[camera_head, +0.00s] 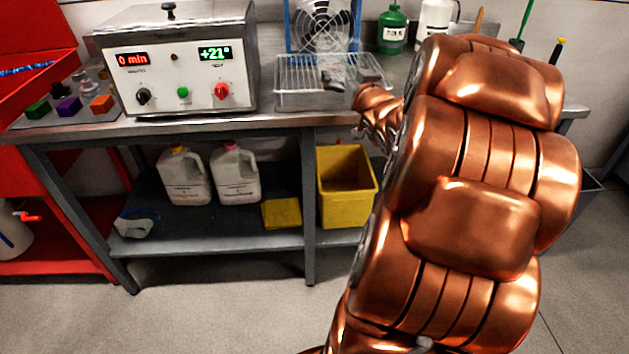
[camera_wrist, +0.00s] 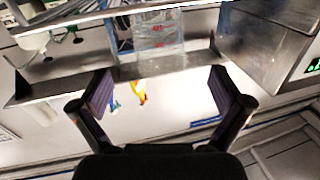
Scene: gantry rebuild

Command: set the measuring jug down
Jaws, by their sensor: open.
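My gripper (camera_wrist: 160,82) is open in the wrist view, with its two dark padded fingers wide apart and nothing held between them. A clear vessel with red marks (camera_wrist: 155,38), which may be the measuring jug, shows beyond the fingertips near the top middle. It stands apart from both fingers. In the head view my gripper (camera_head: 336,80) is small and dark over the wire rack (camera_head: 300,99) on the bench. I cannot make out a jug there; my copper arm covers much of the right side.
A white-fronted heated bath (camera_head: 183,76) stands left of the rack. A fan (camera_head: 322,24) is behind it, with a green bottle (camera_head: 392,30) to the right. White jugs (camera_head: 238,175) and a yellow bin (camera_head: 345,187) sit on the lower shelf. The floor in front is clear.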

